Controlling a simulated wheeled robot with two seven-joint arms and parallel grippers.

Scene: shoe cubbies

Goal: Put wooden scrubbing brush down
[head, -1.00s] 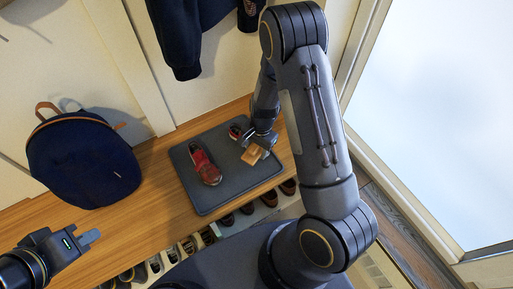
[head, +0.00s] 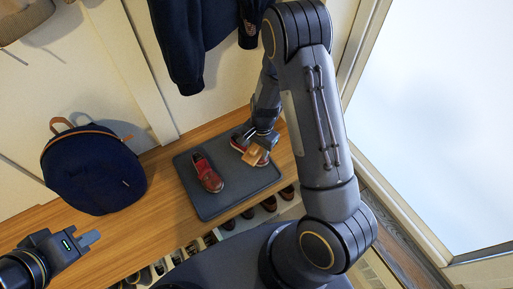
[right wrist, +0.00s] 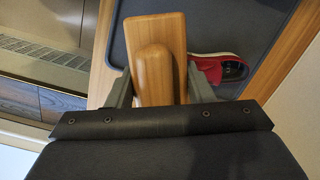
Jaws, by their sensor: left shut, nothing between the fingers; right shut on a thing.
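The wooden scrubbing brush (head: 255,154) is in my right gripper (head: 262,147), over the right part of the dark grey mat (head: 215,207). In the right wrist view the brush (right wrist: 157,60) shows its smooth wooden back and raised grip between the two fingers (right wrist: 160,92). I cannot tell whether it touches the mat or the shoe there. A red shoe (head: 207,175) lies on the mat to the left of the brush. A second red shoe (head: 237,143) is partly hidden behind the brush and gripper. My left gripper (head: 88,240) is shut and empty at the lower left.
A wooden bench (head: 150,225) carries the mat and a dark blue backpack (head: 93,170) at the left. Several shoes (head: 268,204) sit in cubbies below the front edge. A dark jacket (head: 195,50) hangs above. The mat's front left part is bare.

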